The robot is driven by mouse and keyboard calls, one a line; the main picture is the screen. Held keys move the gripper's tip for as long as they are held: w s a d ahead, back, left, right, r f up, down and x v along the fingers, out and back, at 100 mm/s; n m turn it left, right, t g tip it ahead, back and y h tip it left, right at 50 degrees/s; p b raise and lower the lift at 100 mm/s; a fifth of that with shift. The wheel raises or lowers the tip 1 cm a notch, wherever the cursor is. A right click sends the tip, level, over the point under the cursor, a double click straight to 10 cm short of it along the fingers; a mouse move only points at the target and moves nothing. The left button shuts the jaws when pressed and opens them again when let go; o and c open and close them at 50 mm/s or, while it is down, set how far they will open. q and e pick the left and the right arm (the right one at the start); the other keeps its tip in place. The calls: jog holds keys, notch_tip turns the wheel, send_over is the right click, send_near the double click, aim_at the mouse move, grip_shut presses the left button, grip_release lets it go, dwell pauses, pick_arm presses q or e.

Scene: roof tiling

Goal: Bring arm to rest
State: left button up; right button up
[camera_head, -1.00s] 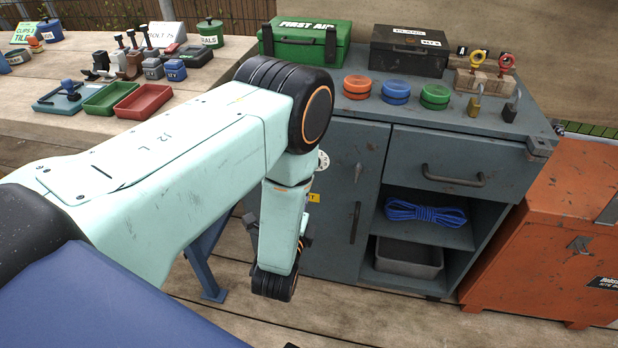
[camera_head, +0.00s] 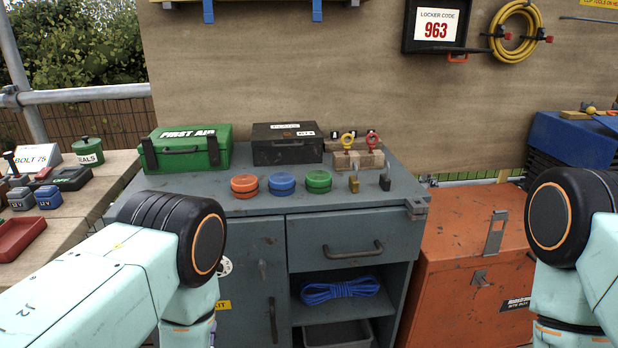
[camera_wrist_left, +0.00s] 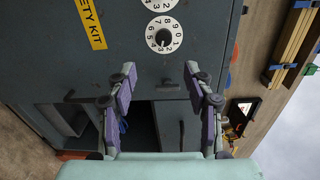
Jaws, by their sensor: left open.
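My left arm comes in from the left in the head view and bends down in front of the grey cabinet (camera_head: 345,239).
On the cabinet top are a green first aid box (camera_head: 186,150), a black box (camera_head: 286,144), red, blue and green round tins (camera_head: 282,184) and padlocks (camera_head: 354,184). An orange chest (camera_head: 468,262) stands to the right. A wooden table (camera_head: 75,215) with trays is at left.

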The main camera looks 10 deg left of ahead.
pick_arm(q)
jog(key=s+f+n+g+h, duration=0.2)
jog(key=s+f+n+g, duration=0.7)
jog(key=f, duration=0.3)
jog(key=s+d+n+g+h, duration=0.2)
jog(key=s+n+g, duration=0.5)
jog(key=s, duration=1.4)
jog(key=shift+d+r+g, duration=0.2)
jog(key=shift+r+g, duration=0.2)
jog(key=shift+r, duration=0.05)
jog(key=shift+w, duration=0.1)
